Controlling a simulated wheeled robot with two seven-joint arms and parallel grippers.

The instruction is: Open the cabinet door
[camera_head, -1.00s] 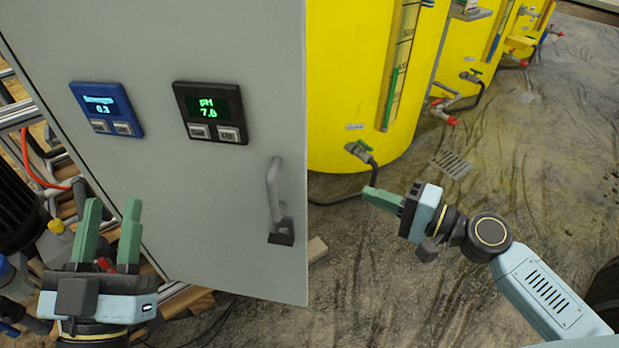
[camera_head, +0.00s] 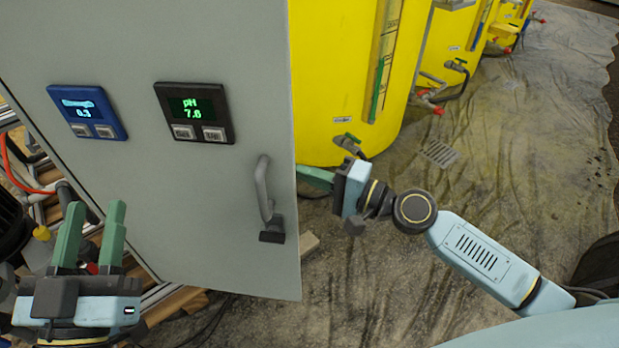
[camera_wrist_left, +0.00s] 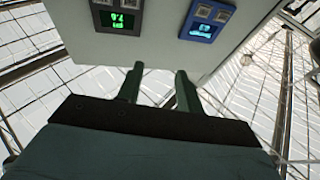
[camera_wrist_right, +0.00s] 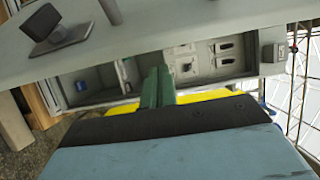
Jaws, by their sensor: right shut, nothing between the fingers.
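The grey cabinet door (camera_head: 200,200) fills the left of the head view, with its handle (camera_head: 265,200) near its free right edge. In the right wrist view, the door (camera_wrist_right: 180,28) stands ajar, and fittings inside the cabinet (camera_wrist_right: 205,60) show past its edge. My right gripper (camera_head: 312,177) is at the door's free edge, its fingertips partly hidden behind the door. In the right wrist view its fingers (camera_wrist_right: 157,80) are together and empty, pointing toward the opening. My left gripper (camera_head: 92,215) is open and empty in front of the door's lower left, away from the handle.
A blue display (camera_head: 87,112) and a black pH display (camera_head: 193,112) are mounted on the door. Yellow tanks (camera_head: 345,80) with valves and hoses stand behind, to the right. A small block (camera_head: 309,243) lies by the door's lower edge.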

